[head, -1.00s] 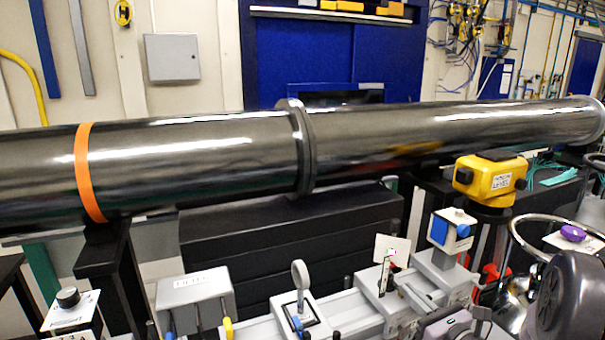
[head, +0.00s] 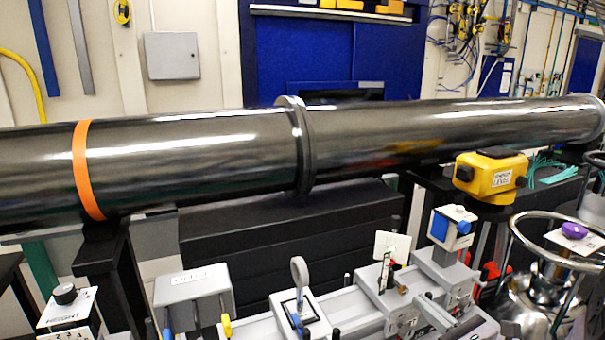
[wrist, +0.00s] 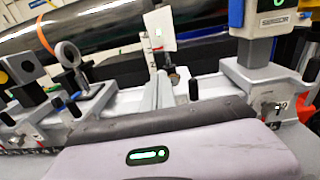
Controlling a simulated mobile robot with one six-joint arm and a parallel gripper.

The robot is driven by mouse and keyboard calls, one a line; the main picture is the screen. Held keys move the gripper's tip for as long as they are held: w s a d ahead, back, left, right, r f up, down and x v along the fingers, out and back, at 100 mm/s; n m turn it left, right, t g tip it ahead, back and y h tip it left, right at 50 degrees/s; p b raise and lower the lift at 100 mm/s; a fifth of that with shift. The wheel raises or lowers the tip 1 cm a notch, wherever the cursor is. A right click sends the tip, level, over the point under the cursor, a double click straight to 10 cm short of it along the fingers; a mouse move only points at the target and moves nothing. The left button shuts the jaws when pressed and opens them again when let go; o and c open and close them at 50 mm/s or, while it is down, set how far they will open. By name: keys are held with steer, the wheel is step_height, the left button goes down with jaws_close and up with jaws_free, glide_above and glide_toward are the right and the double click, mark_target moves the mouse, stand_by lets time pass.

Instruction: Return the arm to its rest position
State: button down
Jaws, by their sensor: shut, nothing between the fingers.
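My gripper (wrist: 165,122) fills the lower part of the wrist view as a grey-mauve body with a dark upper edge and a green-lit slot. The wrist view faces the rail's mounts from close by. I cannot tell whether anything touches.
The rail (head: 345,310) carries a round lens (head: 299,270), a white card (head: 391,246) and a blue-faced sensor (head: 452,226). A yellow level (head: 491,178) and a metal vessel with a ring handle (head: 540,300) stand right. A large dark pipe (head: 220,155) runs behind.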

steer(key=s+a+r+n+g+y, duration=0.2)
steer(key=s+a+n+g, duration=0.3)
steer(key=a, duration=0.4)
steer(key=s+a+r+n+g+y, duration=0.2)
steer(key=s+a+n+g+y, duration=0.15)
steer(key=a+n, duration=0.35)
steer(key=s+a+n+g+h, duration=0.45)
steer(key=s+a+n, duration=0.2)
steer(key=s, duration=0.55)
steer(key=s+d+n+t+h, duration=0.2)
steer(key=s+d+n+h, duration=0.3)
steer(key=n, duration=0.3)
steer(key=shift+d+r+t+h, duration=0.3)
steer(key=shift+d+r+h, duration=0.25)
steer(key=shift+d, duration=0.35)
